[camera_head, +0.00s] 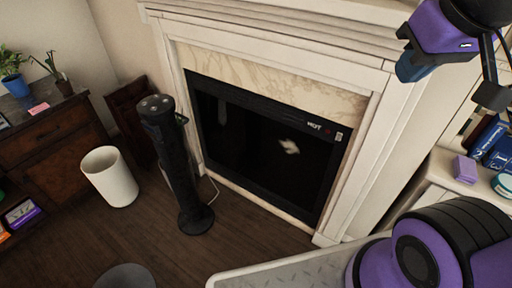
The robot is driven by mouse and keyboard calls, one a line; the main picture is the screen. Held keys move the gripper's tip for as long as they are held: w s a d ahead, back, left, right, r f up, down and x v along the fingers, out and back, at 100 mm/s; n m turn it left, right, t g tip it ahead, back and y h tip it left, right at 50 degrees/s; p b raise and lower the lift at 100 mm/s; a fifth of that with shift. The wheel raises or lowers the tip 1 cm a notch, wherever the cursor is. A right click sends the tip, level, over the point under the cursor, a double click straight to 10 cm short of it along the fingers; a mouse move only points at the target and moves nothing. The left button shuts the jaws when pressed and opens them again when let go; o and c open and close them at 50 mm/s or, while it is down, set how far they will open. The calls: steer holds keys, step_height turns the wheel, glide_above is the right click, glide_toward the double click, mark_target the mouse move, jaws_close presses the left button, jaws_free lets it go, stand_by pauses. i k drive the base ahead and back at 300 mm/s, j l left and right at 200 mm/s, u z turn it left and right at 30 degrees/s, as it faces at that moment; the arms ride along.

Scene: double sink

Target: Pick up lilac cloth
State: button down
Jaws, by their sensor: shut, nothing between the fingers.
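A small lilac block-like piece (465,168), which looks like the folded lilac cloth, lies on a white ledge (436,168) at the right edge of the view. It sits left of some blue books and a white-and-teal tub. Purple and black links of my arm show at the top right and bottom right, apart from the lilac piece in the picture. I cannot make out my gripper's fingers in this view.
A white fireplace surround (385,130) with a dark insert (262,150) fills the middle. A black tower heater (175,165) and a white bin (110,178) stand on the wooden floor. A dark cabinet (60,145) is at left. Blue books (492,138) and a tub (503,184) flank the lilac piece.

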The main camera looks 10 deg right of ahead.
mark_target(465, 170)
steer(key=z, duration=1.75)
